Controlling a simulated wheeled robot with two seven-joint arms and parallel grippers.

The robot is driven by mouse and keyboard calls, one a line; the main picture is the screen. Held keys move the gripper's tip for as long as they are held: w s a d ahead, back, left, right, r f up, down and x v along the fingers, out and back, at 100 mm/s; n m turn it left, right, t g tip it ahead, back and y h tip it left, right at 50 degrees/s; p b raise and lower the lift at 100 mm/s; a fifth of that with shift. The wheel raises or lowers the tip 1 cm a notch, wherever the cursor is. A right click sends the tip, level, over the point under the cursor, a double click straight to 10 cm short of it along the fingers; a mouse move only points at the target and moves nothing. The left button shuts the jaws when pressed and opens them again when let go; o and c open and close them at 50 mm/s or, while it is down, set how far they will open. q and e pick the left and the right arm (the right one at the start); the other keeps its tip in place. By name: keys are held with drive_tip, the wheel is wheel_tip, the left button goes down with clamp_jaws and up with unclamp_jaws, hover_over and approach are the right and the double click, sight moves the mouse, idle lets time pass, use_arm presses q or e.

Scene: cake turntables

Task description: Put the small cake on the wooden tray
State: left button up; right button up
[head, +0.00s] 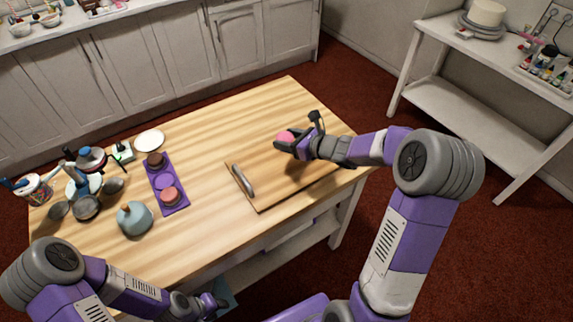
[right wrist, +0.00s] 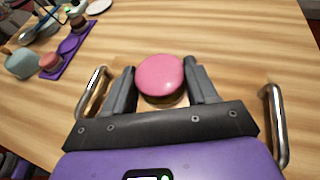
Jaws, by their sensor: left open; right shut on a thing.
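A small cake with a pink top (head: 285,137) is between the fingers of my right gripper (head: 287,146), which is shut on it. In the right wrist view the cake (right wrist: 160,80) shows its round pink top and a darker lower part, upright between both fingers. The wooden tray (head: 285,192) is a flat board with metal handles, lying at the right of the table. My right gripper holds the cake over the tray's far part; its height above the wood is hard to tell. My left gripper (head: 217,303) is open and low at the table's front edge, away from the tray.
A purple tray (head: 182,207) with several round spots holds another pink-topped cake (head: 170,195) and a brown one (head: 155,159). A blue-grey pot (head: 135,218), a white plate (head: 149,140) and pans stand at the left. One tray handle (head: 242,180) rises near the middle.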

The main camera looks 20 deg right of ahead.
sight(289, 164)
wheel_tip(289, 164, down, 8)
drive_tip(key=b, duration=0.2)
drive_tip(key=shift+f+b, duration=0.1)
drive_tip(key=shift+b, duration=0.3)
drive_tip(key=shift+f, duration=0.1)
drive_tip(key=o, duration=0.6)
drive_tip(key=shift+f, duration=0.1)
drive_tip(key=o, duration=0.5)
drive_tip(key=shift+s+d+r, duration=0.15)
drive_tip(key=shift+r, duration=0.2)
drive_tip(key=p+v, duration=0.3)
drive_tip(key=v, duration=0.8)
drive_tip(key=shift+s+r, duration=0.1)
drive_tip(key=shift+s, duration=0.15)
